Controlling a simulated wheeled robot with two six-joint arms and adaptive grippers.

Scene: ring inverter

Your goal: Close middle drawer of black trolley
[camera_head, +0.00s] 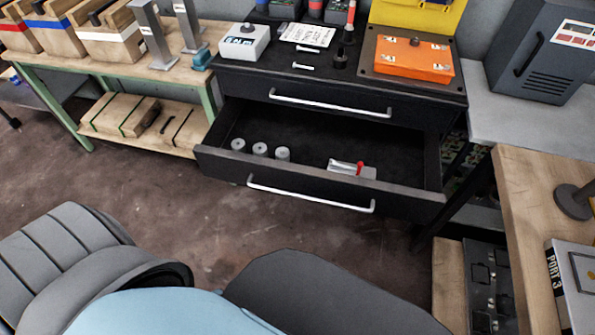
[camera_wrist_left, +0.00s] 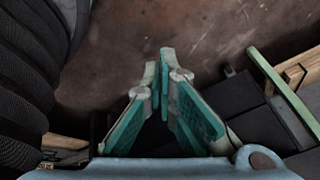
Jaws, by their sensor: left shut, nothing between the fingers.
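The black trolley (camera_head: 345,72) stands at the back centre in the head view. The drawer below its top drawer (camera_head: 420,135), the middle drawer (camera_head: 400,203), is pulled well out toward me. It has a long silver handle (camera_head: 310,194) on its front. Several grey cylinders (camera_head: 260,149) and a silver item with a red part (camera_head: 352,168) lie inside. The top drawer looks shut. My left gripper (camera_wrist_left: 167,65) shows only in the left wrist view, with its green-padded fingers meeting at the tips over the brown floor. It is shut and empty, apart from the drawer. My right gripper is out of view.
A wooden bench with green legs (camera_head: 205,112) stands left of the trolley. A grey table (camera_head: 500,120) and a wooden table (camera_head: 545,185) flank the right side. An orange box (camera_head: 413,60) lies on the trolley top. Open floor (camera_head: 190,215) lies in front of the drawer.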

